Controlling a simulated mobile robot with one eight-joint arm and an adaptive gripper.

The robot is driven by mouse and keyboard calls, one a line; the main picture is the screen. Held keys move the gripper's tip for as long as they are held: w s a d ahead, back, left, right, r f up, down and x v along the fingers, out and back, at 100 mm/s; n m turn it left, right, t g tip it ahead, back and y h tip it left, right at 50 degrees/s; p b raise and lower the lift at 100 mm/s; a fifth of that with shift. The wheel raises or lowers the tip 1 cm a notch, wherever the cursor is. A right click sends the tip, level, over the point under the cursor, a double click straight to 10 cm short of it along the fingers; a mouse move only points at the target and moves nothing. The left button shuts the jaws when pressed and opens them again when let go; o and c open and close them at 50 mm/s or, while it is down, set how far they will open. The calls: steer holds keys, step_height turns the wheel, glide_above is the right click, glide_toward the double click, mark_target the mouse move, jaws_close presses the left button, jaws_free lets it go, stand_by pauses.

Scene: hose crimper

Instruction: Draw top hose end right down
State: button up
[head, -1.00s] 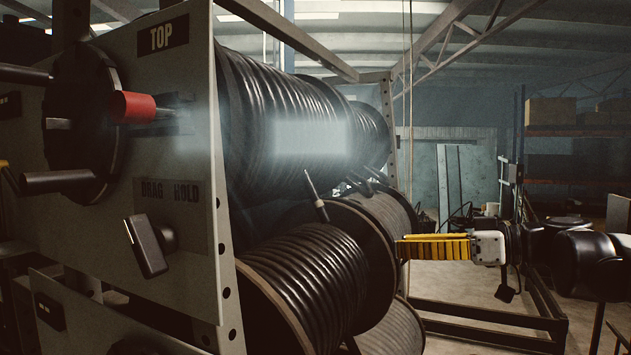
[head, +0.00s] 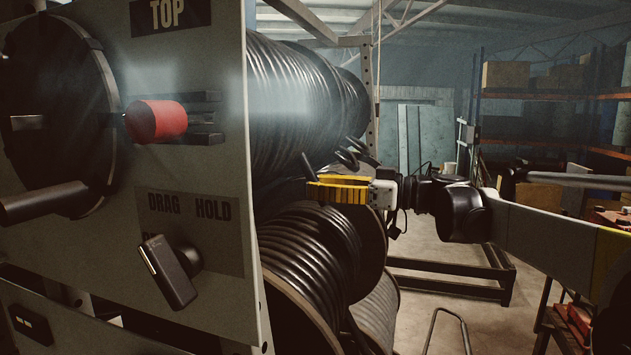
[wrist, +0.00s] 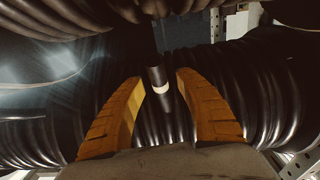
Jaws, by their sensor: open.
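The top reel (head: 300,100), wound with black hose, sits behind the grey panel marked TOP. Its hose end (wrist: 158,80) hangs down in front of the coils, a dark tube with a pale band. In the head view a short dark piece of the hose end (head: 308,165) shows just above the yellow fingertips. My gripper (head: 314,191) is beside the reels, its yellow fingers pointing left. In the wrist view my gripper (wrist: 160,76) is open, with one finger on each side of the hose end and a gap visible on both sides.
A lower reel of black hose (head: 310,250) lies close below my gripper. The panel carries a red handle (head: 157,121) and a DRAG/HOLD lever (head: 168,270). A dark floor frame (head: 455,275) stands to the right. Open floor shows between it and the reels.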

mark_target(314, 226)
steer(key=shift+w+a, duration=0.2)
steer(key=shift+a, duration=0.4)
steer(key=shift+d, duration=0.2)
jaws_close()
steer(key=shift+s, duration=0.1)
steer(key=d+f+b, duration=0.1)
steer(key=f+b, duration=0.1)
steer(key=f, duration=0.1)
steer(key=s+d+f+b, duration=0.1)
steer(key=d+f+b, duration=0.1)
steer(key=f, duration=0.1)
steer(key=d+f+b, duration=0.1)
steer(key=f+b, duration=0.1)
steer(key=f, duration=0.1)
steer(key=shift+s+d, duration=0.15)
steer(key=shift+s, duration=0.15)
steer(key=shift+r, duration=0.25)
jaws_free()
steer(key=shift+a, duration=0.2)
steer(key=shift+d, duration=0.1)
